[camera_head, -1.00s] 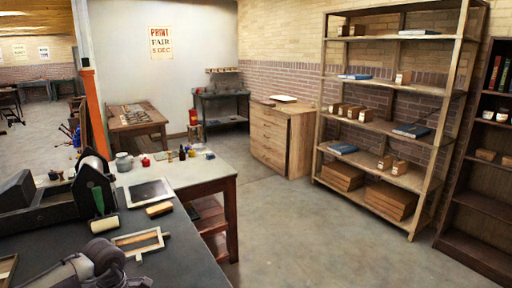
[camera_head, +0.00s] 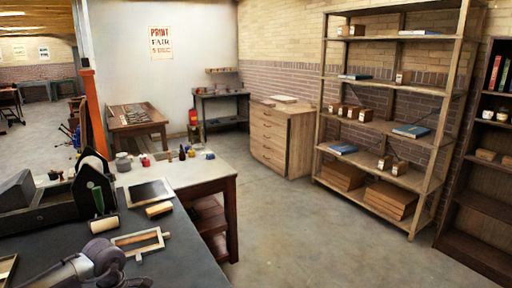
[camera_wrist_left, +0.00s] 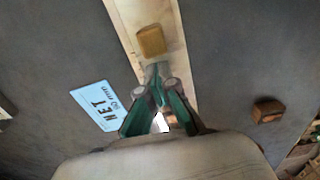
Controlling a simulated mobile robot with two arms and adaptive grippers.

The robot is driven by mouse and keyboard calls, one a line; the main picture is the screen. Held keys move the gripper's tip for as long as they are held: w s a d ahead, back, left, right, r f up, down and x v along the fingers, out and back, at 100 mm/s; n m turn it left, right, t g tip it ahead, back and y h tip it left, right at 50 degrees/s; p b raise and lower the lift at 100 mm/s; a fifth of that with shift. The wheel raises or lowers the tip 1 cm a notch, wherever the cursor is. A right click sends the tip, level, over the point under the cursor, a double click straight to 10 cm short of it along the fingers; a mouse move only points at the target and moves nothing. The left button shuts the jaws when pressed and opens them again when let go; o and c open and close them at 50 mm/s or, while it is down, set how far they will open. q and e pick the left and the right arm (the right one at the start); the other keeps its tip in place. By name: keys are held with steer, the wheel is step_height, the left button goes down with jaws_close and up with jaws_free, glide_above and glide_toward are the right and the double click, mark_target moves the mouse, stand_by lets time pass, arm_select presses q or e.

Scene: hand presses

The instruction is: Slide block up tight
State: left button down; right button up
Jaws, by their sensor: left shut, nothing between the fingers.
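In the left wrist view, a small yellowish wooden block (camera_wrist_left: 151,41) lies on a long pale wooden strip (camera_wrist_left: 117,13) on the dark bench top. My left gripper (camera_wrist_left: 157,68) is shut and empty, with its green fingers over the strip. Its tips are just below the block in the picture; I cannot tell whether they touch it. In the head view, part of my left arm shows at the lower left, but its fingertips cannot be made out there. My right gripper is not in view.
A pale blue card (camera_wrist_left: 98,105) lies left of the strip, and a brown block (camera_wrist_left: 267,110) lies to its right. In the head view, a wooden frame (camera_head: 151,247), a roller press (camera_head: 50,205) and a dark plate (camera_head: 150,191) occupy the bench. Open floor is to the right.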

arm_select(q)
steer(key=shift+w+d+b, duration=0.45)
steer(key=shift+w+d, duration=0.3)
steer(key=shift+d, duration=0.4)
steer(key=shift+w+d+b, duration=0.5)
steer(key=shift+w+d, duration=0.3)
steer(key=shift+d, duration=0.4)
steer(key=shift+w+d+b, duration=0.45)
steer(key=shift+w+d, duration=0.3)
steer(key=shift+d, duration=0.4)
steer(key=c, duration=1)
jaws_free()
steer(key=shift+o, duration=0.2)
steer(key=shift+r, duration=0.1)
steer(key=shift+r+p, duration=1.9)
steer(key=shift+r, duration=1.55)
